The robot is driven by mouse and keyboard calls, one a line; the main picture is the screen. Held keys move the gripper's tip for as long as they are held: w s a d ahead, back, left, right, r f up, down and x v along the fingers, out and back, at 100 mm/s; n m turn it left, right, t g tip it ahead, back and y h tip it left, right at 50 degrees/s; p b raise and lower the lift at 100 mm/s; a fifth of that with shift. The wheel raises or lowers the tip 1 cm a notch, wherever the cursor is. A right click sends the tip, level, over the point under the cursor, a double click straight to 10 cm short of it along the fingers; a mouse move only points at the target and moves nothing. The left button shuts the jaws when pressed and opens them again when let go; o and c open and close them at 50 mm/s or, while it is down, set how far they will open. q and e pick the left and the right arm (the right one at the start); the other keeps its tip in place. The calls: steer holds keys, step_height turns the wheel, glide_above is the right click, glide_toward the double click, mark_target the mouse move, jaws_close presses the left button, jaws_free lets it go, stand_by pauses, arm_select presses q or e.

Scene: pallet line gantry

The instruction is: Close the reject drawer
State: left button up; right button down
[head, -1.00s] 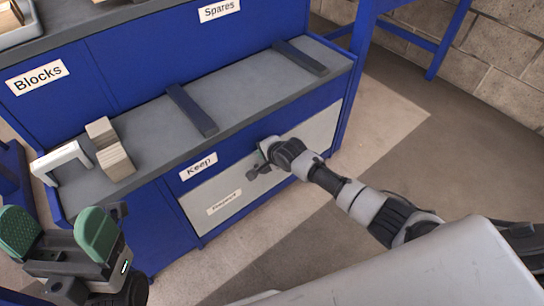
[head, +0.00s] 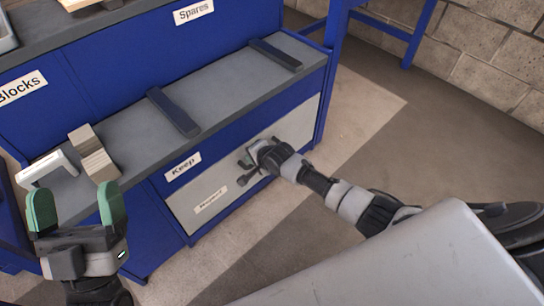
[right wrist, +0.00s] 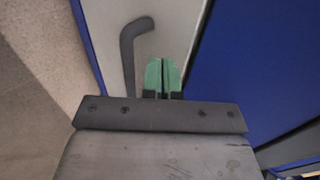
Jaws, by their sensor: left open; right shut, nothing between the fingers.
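The reject drawer is the pale grey front (head: 297,124) low on the blue bench, below the Keep label. Its small label (head: 210,200) is too blurred to read surely. The front looks roughly flush with the bench; I cannot tell whether a small gap is left. A dark handle (head: 246,177) sits on it and also shows in the right wrist view (right wrist: 129,50). My right gripper (right wrist: 163,63) is shut and empty, beside the handle and close to the pale front (right wrist: 180,30); I cannot tell whether it touches. My left gripper (head: 77,200) is open and empty, left of the drawer.
The grey bench top (head: 222,95) holds two dark bars (head: 173,112), a wooden block stack (head: 92,153) and a white bracket (head: 46,167). A blue frame (head: 395,30) and block wall stand at the right. The floor (head: 350,130) right of the bench is clear.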

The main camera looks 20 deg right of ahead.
arm_select(q)
steer(key=s+a+f+g+y+p, duration=0.1)
steer(key=a+f+g+y+p, duration=0.2)
steer(key=f+g, duration=1.2)
steer(key=shift+s+f+n+g+y+p, duration=0.4)
steer(key=shift+y+p, duration=0.5)
steer(key=shift+p, duration=0.45)
arm_select(e)
steer(key=v, duration=1)
steer(key=shift+d+r, duration=0.2)
steer(key=shift+d, duration=0.05)
arm_select(q)
steer(key=shift+a, duration=0.1)
arm_select(e)
steer(key=shift+s, duration=0.15)
